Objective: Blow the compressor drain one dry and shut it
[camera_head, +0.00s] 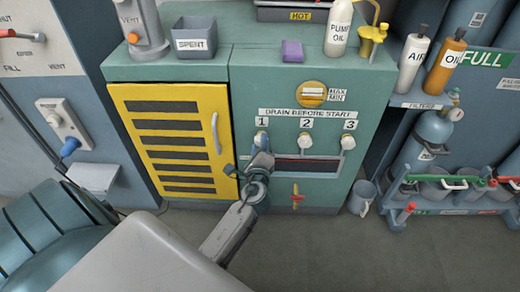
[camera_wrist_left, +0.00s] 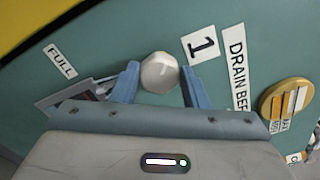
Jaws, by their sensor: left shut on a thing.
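Three drain knobs sit in a row on the green compressor cabinet (camera_head: 258,95) under a "DRAIN BEFORE START" label (camera_head: 307,114). Drain one (camera_head: 261,136) is the leftmost, drain two (camera_head: 305,142) the middle and drain three (camera_head: 348,142) the rightmost. My left gripper (camera_head: 260,150) is at drain one. In the left wrist view the pale round knob of drain one (camera_wrist_left: 159,72) lies between the blue fingertips of my left gripper (camera_wrist_left: 160,84), which are shut on it, beside the "1" label (camera_wrist_left: 203,44). Any water at the outlet is hidden. My right gripper is out of view.
A dark slot (camera_head: 306,168) and a red-yellow handle (camera_head: 296,196) sit below the drains. A yellow louvred door (camera_head: 170,140) is to the left. A grey mug (camera_head: 362,197) stands on the floor at right. Bottles and a "SPENT" bin (camera_head: 195,38) stand above.

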